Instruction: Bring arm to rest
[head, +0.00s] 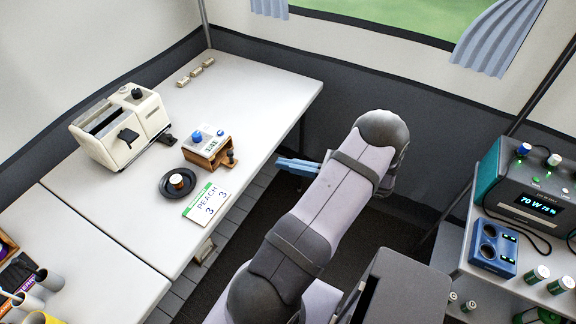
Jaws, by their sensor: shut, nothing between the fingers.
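My gripper (281,162) shows only as its blue fingers, sticking out to the left from behind my raised arm in the head view. The fingers are shut and empty. They are over the gap to the right of the white table (262,88), apart from everything on it. The rest of my gripper is hidden behind the arm.
A teal power unit (530,185) and blue charger (494,250) stand right.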

